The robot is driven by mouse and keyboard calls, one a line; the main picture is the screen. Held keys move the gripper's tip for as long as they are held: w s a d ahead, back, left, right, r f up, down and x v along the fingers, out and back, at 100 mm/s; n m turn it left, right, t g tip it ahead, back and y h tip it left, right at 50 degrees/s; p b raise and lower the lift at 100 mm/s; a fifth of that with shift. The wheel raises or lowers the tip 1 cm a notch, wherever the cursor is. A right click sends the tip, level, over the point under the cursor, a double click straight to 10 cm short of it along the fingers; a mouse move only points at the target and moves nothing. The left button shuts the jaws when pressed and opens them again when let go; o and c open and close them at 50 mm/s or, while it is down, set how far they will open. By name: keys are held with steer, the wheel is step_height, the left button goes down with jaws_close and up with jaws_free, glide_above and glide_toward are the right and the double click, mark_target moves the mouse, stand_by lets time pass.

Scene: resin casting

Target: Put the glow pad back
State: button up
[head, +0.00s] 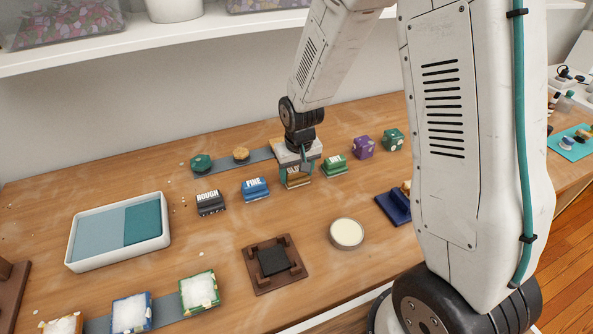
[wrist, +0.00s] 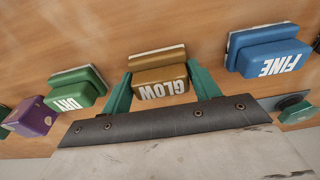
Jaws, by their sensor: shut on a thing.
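The glow pad (head: 297,181) is a gold-brown block with a pale lower layer and white lettering. It also shows in the wrist view (wrist: 160,82), its GLOW label upside down. My gripper (head: 298,165) points down over it at the back of the bench and is shut on it, with one teal finger on each side. The pad is in the row between the blue FINE pad (head: 256,189) and the green DRY pad (head: 335,166). I cannot tell whether its underside touches the bench. My gripper hides its top in the head view.
The black ROUGH pad (head: 210,203) is left of FINE. Purple (head: 363,147) and green (head: 393,140) blocks stand right of DRY. A grey strip (head: 220,164) with round knobs lies behind. A white tray (head: 76,254), brown fixture (head: 258,285) and round tin (head: 346,234) are nearer.

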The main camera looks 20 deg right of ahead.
mark_target(299, 180)
steer(key=o, duration=1.2)
steer(key=shift+f, duration=0.1)
steer(key=shift+c, duration=0.2)
step_height(299, 180, up, 12)
steer(key=s, duration=0.2)
steer(key=s+d+r, duration=0.1)
steer(key=s+r, duration=0.6)
steer(key=s, duration=0.6)
steer(key=s+d+r, duration=0.2)
steer(key=s+r, duration=0.5)
steer(key=s, duration=0.6)
